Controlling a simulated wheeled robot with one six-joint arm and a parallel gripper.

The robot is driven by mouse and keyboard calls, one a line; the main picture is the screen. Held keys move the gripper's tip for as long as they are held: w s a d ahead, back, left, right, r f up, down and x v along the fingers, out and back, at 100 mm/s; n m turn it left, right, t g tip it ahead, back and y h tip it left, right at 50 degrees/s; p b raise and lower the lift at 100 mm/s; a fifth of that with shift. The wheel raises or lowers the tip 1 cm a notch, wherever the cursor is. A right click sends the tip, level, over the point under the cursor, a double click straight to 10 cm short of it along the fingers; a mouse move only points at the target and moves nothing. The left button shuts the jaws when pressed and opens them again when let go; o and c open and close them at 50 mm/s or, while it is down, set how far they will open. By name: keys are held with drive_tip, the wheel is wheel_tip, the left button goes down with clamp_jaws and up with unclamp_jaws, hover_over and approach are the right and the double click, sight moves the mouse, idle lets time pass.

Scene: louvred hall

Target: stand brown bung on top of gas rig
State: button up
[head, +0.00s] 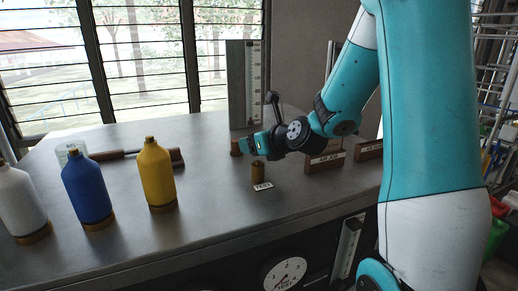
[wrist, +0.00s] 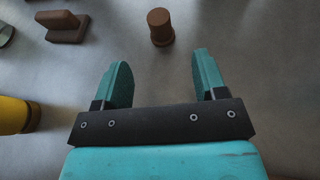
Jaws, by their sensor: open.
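The brown bung (head: 236,147) stands upright on the grey worktop, just left of my gripper (head: 250,146) in the head view. In the wrist view the bung (wrist: 160,27) is a brown cylinder with a wider foot, beyond the gap between my fingertips (wrist: 160,62). My gripper is open and empty, apart from the bung. I cannot tell for sure which thing is the gas rig. A tall grey panel with a scale (head: 246,80) stands behind my gripper, and a brown labelled base (head: 325,161) is partly hidden by my arm.
A yellow bottle (head: 158,175), a blue bottle (head: 87,190) and a white bottle (head: 20,205) stand at the left. A brown-handled tool (head: 130,154) and a glass (head: 70,153) lie behind them. The front middle worktop is clear.

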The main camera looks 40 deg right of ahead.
drive_tip(key=shift+v, duration=0.75)
drive_tip(key=a+n+y, duration=0.1)
drive_tip(key=a+n, duration=0.2)
drive_tip(key=s+a+n+g+y, duration=0.1)
drive_tip(key=a+n, duration=0.2)
drive_tip(key=s+a+n+g+y, duration=0.1)
drive_tip(key=a+n, duration=0.2)
drive_tip(key=a, duration=0.1)
drive_tip(key=shift+n, duration=0.3)
drive_tip(key=s+a+n+g, duration=0.1)
drive_tip(key=a+n, duration=0.1)
drive_tip(key=n, duration=0.1)
drive_tip(key=s+a+n+g+y, duration=0.1)
drive_tip(key=s+a+n, duration=0.1)
drive_tip(key=a+n, duration=0.1)
drive_tip(key=s+a+n+g+y, duration=0.1)
drive_tip(key=s+a+n, duration=0.1)
drive_tip(key=a+n, duration=0.1)
drive_tip(key=shift+a+f+n+g, duration=0.15)
drive_tip(key=shift+f+n+g, duration=0.05)
drive_tip(key=shift+n+g, duration=0.25)
drive_tip(key=s+a+n+g, duration=0.4)
drive_tip(key=s+n, duration=0.5)
drive_tip(key=n, duration=0.3)
drive_tip(key=s+a+n+g, duration=0.3)
drive_tip(key=s+n, duration=0.6)
drive_tip(key=n, duration=0.3)
drive_tip(key=shift+a+g+h, duration=0.3)
drive_tip(key=shift+a+g, duration=0.05)
drive_tip(key=shift+a, duration=0.2)
